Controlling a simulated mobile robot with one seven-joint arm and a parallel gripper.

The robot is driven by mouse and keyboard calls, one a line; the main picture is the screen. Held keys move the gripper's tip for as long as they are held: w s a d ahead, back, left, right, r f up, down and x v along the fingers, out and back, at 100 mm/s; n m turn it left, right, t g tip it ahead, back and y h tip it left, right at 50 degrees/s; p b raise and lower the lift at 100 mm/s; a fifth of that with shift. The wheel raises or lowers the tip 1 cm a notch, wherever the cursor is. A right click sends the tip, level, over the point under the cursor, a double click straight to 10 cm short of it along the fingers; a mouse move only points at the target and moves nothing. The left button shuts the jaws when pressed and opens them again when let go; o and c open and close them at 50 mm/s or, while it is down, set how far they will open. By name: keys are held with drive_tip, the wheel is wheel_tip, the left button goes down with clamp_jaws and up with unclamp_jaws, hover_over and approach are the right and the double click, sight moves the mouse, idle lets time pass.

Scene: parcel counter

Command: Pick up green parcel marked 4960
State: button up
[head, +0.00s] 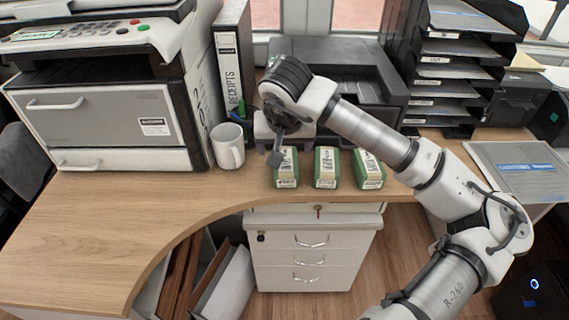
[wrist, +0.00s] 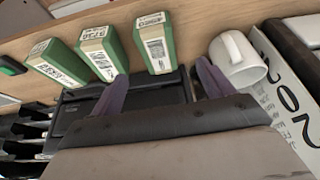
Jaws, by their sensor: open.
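Three green parcels with pale tops and white labels stand in a row near the desk's front edge. In the head view they are the left parcel (head: 286,169), the middle parcel (head: 326,168) and the right parcel (head: 368,169). In the wrist view the order is reversed: left parcel (wrist: 155,42), middle parcel (wrist: 101,52), right parcel (wrist: 55,62). Their printed numbers are too small to read surely, so I cannot tell which is 4960. My gripper (head: 280,150) is open and empty, above and behind the left parcel. Its fingers (wrist: 163,76) show apart in the wrist view.
A white mug (head: 228,146) stands left of the parcels, also in the wrist view (wrist: 238,54). Behind are a receipts binder (head: 232,60), a black printer (head: 350,85) and stacked trays (head: 455,60). A large printer (head: 110,110) fills the left. The front-left desk (head: 120,220) is clear.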

sight(286, 161)
drive_tip(key=x, duration=0.5)
drive_tip(key=shift+w+f, duration=0.1)
drive_tip(key=shift+f, duration=0.3)
drive_tip(key=p+x, duration=0.1)
drive_tip(key=x, duration=0.1)
drive_tip(key=p+x, duration=0.1)
drive_tip(key=x, duration=0.1)
drive_tip(key=shift+w+d+f, duration=0.15)
drive_tip(key=shift+w+d, duration=0.1)
drive_tip(key=shift+w, duration=0.1)
drive_tip(key=shift+w+f, duration=0.1)
drive_tip(key=shift+f, duration=0.2)
drive_tip(key=shift+f+b, duration=0.25)
drive_tip(key=shift+b, duration=0.6)
drive_tip(key=shift+c, duration=0.3)
drive_tip(key=c, duration=1.1)
drive_tip(key=shift+r, duration=0.15)
